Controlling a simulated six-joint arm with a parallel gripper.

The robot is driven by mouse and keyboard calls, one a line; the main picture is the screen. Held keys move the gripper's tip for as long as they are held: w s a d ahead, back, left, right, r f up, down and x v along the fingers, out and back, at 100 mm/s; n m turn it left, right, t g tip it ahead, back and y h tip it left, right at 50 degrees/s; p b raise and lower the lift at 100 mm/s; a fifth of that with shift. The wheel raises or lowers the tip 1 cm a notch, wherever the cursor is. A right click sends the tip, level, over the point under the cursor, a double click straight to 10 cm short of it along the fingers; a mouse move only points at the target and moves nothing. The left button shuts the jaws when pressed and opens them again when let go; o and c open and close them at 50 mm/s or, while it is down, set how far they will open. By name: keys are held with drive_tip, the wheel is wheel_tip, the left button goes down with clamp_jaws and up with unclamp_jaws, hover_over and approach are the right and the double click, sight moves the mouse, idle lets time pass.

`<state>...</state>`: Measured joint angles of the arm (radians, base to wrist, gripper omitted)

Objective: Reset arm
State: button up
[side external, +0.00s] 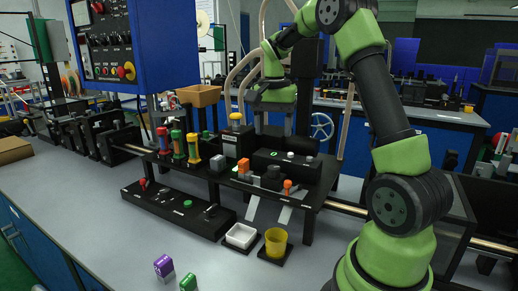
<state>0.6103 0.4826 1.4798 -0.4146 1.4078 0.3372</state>
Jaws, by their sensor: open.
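My gripper (273,125) hangs pointing down at the back of the black raised platform (318,197), under my green wrist. It is open, with nothing seen between its fingers, though they are small and dark in this view. It appears above or behind a black block with a yellow dome (236,121); the exact gap cannot be told. My arm arches from the right front up past the top edge of the picture and back down to the wrist.
Red, green and yellow cylinders (178,144) stand on the platform's left. A white tray (240,236) and yellow cup (276,243) sit in front. Purple (163,265) and green (188,283) blocks lie nearest. A blue control cabinet (165,45) hangs upper left.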

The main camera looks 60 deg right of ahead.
drive_tip(key=s+a+r+n+t, duration=0.3)
drive_tip(key=a+r+n, duration=0.1)
drive_tip(key=a, duration=0.5)
drive_tip(key=s+a+r+n+t, duration=0.2)
drive_tip(key=s+a+r+n, duration=0.2)
drive_tip(key=a, duration=0.4)
drive_tip(key=s+a+f+n+t+y, duration=0.1)
drive_tip(key=s+a+n+t+y, duration=0.1)
drive_tip(key=s+a, duration=0.3)
drive_tip(key=shift+s+f+n, duration=0.25)
drive_tip(key=shift+s+n, duration=0.3)
drive_tip(key=shift+n, duration=0.15)
